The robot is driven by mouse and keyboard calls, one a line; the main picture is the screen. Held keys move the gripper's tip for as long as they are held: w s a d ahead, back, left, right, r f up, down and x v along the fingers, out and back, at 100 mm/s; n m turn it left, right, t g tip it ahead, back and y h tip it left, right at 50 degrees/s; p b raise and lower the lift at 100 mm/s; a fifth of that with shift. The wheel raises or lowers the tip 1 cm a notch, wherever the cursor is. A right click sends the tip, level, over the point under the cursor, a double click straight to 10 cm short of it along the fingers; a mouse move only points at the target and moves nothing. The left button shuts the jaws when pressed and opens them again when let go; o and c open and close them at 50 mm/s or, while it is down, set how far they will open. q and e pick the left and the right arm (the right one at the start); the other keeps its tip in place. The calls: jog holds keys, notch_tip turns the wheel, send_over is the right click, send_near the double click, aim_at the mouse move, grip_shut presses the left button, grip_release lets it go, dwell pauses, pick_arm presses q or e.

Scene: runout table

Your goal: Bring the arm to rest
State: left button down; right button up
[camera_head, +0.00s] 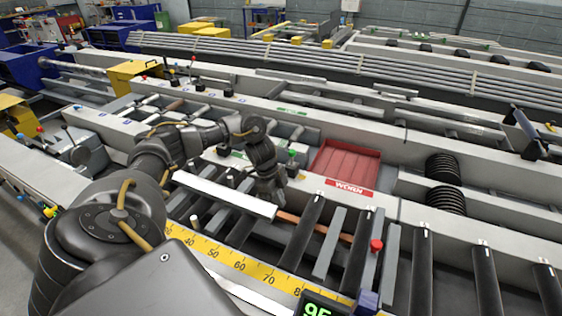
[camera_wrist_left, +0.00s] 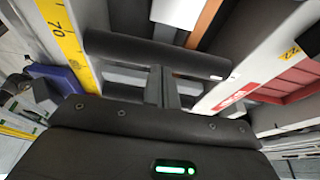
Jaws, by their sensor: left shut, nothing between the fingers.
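My left arm (camera_head: 150,160) comes in from the left over the runout table and bends down at the wrist. My left gripper (camera_head: 274,201) points down over the table, near the end of a white bar, and is shut with nothing in it. Its closed fingers also show in the left wrist view (camera_wrist_left: 162,86), in front of a dark roller (camera_wrist_left: 150,52). The fingertips' exact height above the table cannot be told. My right gripper is not in view.
A red tray (camera_head: 345,164) labelled WORN stands right of the gripper. A yellow scale (camera_head: 240,262) runs along the near side. The white bar (camera_head: 222,193) lies beside the gripper. Dark rollers (camera_head: 420,270) and a red knob (camera_head: 376,245) are at the right.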

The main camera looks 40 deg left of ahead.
pick_arm(q)
jog(key=shift+v, duration=1.6)
